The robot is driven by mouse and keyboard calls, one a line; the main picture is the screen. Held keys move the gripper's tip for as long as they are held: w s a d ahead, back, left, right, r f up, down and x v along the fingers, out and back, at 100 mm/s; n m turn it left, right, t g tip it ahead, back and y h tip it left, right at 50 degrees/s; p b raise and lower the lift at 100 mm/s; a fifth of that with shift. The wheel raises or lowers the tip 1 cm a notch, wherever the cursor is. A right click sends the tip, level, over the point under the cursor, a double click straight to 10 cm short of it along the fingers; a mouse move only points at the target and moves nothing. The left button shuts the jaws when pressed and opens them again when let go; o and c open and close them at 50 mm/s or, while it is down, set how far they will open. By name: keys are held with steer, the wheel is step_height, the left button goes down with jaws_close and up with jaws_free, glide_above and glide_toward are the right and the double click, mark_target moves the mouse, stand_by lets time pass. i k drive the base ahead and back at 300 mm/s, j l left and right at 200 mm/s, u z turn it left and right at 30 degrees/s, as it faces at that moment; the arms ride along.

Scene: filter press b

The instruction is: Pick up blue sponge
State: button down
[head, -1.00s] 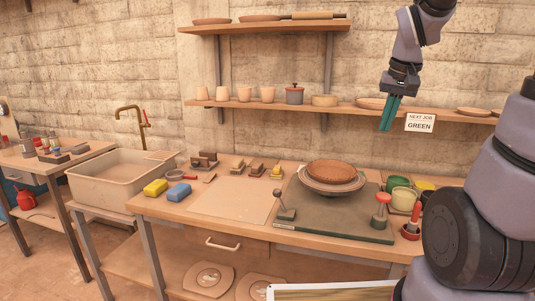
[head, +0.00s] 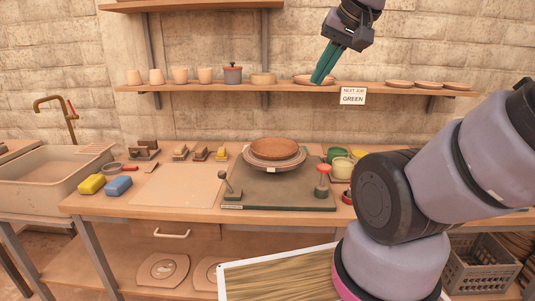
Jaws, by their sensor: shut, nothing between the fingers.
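The blue sponge (head: 118,187) lies on the left front part of the wooden workbench (head: 150,207), just right of a yellow sponge (head: 91,184). My gripper (head: 319,80) is high at the upper right, in front of the shelf and well away from the sponge. Its green fingers point down and are shut with nothing between them.
A sink (head: 40,180) with a brass tap (head: 56,115) stands left of the bench. Stamps and blocks (head: 180,152) lie behind the sponges. A pale board (head: 178,186) and a dark mat (head: 285,192) with stacked plates (head: 274,153) fill the bench's middle. A shelf (head: 205,87) hangs above.

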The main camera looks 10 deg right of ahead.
mark_target(119, 185)
steer(key=u, duration=1.3)
steer(key=i+j+z, duration=0.1)
steer(key=i+j, duration=0.15)
steer(key=i, duration=0.2)
steer(key=i+j+z, duration=0.1)
steer(key=i+j, duration=0.15)
steer(key=i, duration=0.2)
steer(key=i+j+z, duration=0.15)
steer(key=i+j, duration=0.15)
steer(key=i, duration=0.15)
